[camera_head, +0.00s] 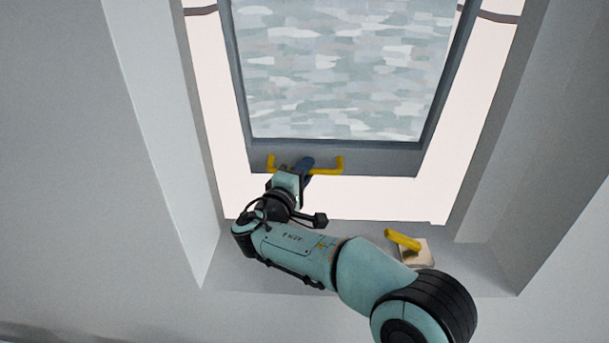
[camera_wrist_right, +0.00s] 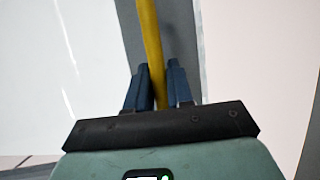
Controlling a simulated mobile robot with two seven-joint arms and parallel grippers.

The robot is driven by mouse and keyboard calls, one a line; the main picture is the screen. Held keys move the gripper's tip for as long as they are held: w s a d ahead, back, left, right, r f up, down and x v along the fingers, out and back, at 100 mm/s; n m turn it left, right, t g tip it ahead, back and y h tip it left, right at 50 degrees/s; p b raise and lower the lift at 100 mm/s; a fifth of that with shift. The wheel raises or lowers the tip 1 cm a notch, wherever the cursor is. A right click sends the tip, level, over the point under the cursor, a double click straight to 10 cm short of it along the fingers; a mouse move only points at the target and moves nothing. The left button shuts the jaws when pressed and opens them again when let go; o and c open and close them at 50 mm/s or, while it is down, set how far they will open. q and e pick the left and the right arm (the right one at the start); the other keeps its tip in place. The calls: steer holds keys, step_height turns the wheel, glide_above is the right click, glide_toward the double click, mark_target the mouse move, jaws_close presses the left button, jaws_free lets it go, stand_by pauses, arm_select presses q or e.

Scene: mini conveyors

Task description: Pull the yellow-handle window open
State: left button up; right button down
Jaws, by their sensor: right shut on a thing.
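The window (camera_head: 408,158) has a grey frame around a mottled blue-grey pane and hangs tilted in the wall opening, with gaps showing at its sides and bottom. Its yellow handle (camera_head: 327,171) is a bar on the lower frame edge. My right gripper (camera_head: 304,166) is at the middle of this handle. In the right wrist view the yellow handle (camera_wrist_right: 150,45) runs between the two blue fingers of my right gripper (camera_wrist_right: 159,88), which are shut on it. My left gripper is in neither view.
A second yellow handle (camera_head: 402,240) on a pale plate (camera_head: 415,255) sits on the sill (camera_head: 470,262), close beside my right arm. Pale grey side walls of the opening (camera_head: 150,130) flank the window.

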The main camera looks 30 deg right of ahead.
steer(key=c, duration=1.1)
jaws_free()
steer(key=shift+s, duration=0.1)
steer(key=shift+a, duration=0.15)
steer(key=b+v, duration=0.2)
steer(key=v, duration=0.5)
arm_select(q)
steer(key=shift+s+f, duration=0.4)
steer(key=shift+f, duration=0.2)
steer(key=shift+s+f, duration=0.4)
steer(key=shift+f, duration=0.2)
arm_select(e)
steer(key=shift+s+a, duration=0.1)
steer(key=shift+s, duration=0.05)
